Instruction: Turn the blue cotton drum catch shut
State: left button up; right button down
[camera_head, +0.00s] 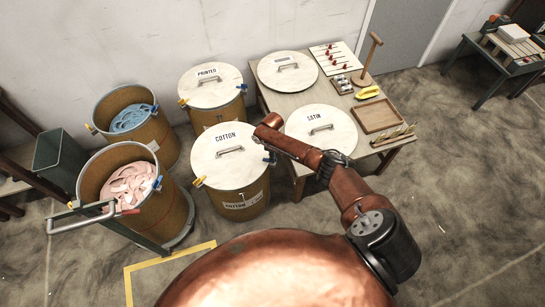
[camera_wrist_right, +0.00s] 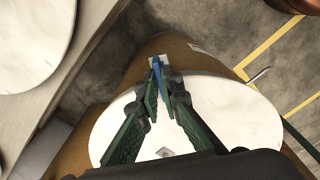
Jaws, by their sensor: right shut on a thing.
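The cotton drum (camera_head: 257,198) is a brown barrel with a white lid (camera_head: 215,165) marked COTTON and a handle on top. Its blue catch (camera_head: 270,159) is at the right side of the rim. In the right wrist view, the blue catch (camera_wrist_right: 156,70) shows as a thin lever between the fingertips of my right gripper (camera_wrist_right: 158,82), which is shut on it. In the head view, my copper right arm reaches over the drum's right side, and the gripper's fingers cannot be made out. A yellow catch (camera_head: 199,181) is at the rim's left. My left gripper is not in view.
The printed drum (camera_head: 210,88) stands behind. Two open drums, with blue cloth (camera_head: 133,117) and pink cloth (camera_head: 130,185), stand left. A wooden table (camera_head: 272,98) with the satin lid (camera_head: 322,128), another lid and small tools is close on the right.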

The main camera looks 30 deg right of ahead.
dwell(0.3)
jog(key=c, duration=2.1)
grip_release()
jog(key=shift+r, duration=0.1)
notch_tip(320, 180, up, 12)
jog(key=shift+f, duration=0.1)
